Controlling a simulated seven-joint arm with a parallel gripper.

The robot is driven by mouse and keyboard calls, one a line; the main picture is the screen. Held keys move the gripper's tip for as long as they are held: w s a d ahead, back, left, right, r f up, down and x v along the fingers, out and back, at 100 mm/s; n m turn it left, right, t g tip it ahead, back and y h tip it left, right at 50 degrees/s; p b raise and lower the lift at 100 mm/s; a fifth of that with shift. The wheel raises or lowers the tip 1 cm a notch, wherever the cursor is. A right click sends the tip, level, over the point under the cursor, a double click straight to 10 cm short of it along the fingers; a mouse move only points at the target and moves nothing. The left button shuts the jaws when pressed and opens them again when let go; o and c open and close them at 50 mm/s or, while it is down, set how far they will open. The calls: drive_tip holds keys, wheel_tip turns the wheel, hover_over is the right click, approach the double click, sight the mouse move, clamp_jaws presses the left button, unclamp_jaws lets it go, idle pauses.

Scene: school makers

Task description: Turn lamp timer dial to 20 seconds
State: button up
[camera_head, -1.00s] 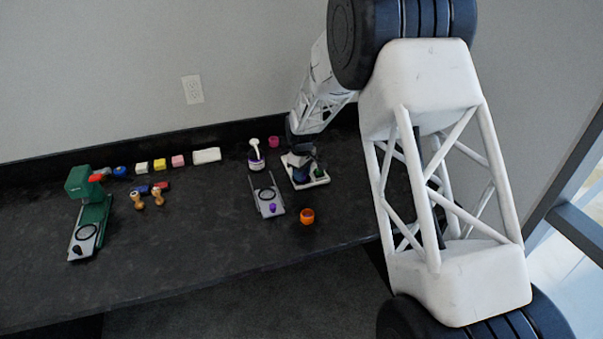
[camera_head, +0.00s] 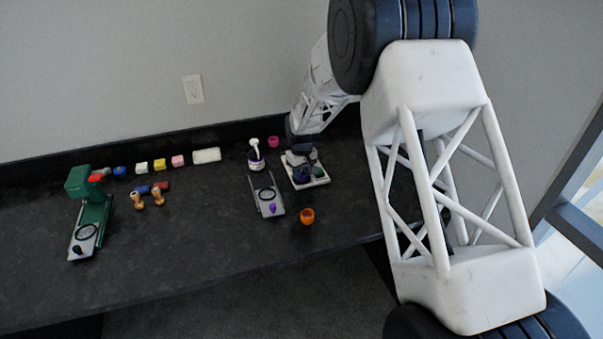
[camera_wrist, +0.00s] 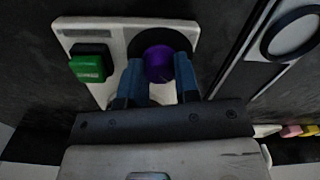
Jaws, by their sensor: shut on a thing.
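The lamp timer is a white box (camera_wrist: 80,24) with a green button (camera_wrist: 88,68) and a round purple dial (camera_wrist: 158,63). In the head view the timer box (camera_head: 318,183) stands on the dark counter, partly covered by my gripper (camera_head: 302,160). In the wrist view my gripper (camera_wrist: 160,80) has its two blue fingers on either side of the purple dial and is shut on it. The dial's markings and its pointer are too small or hidden to read.
A grey slide plate with a ring (camera_head: 268,194) lies just left of the timer. A green press (camera_head: 90,205) and several small blocks are farther left. The counter's front middle is clear.

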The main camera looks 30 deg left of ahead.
drive_tip(key=m, duration=1.3)
drive_tip(key=shift+m, duration=0.4)
drive_tip(key=o, duration=0.9)
drive_tip(key=shift+r, duration=0.15)
drive_tip(key=shift+r, duration=3.75)
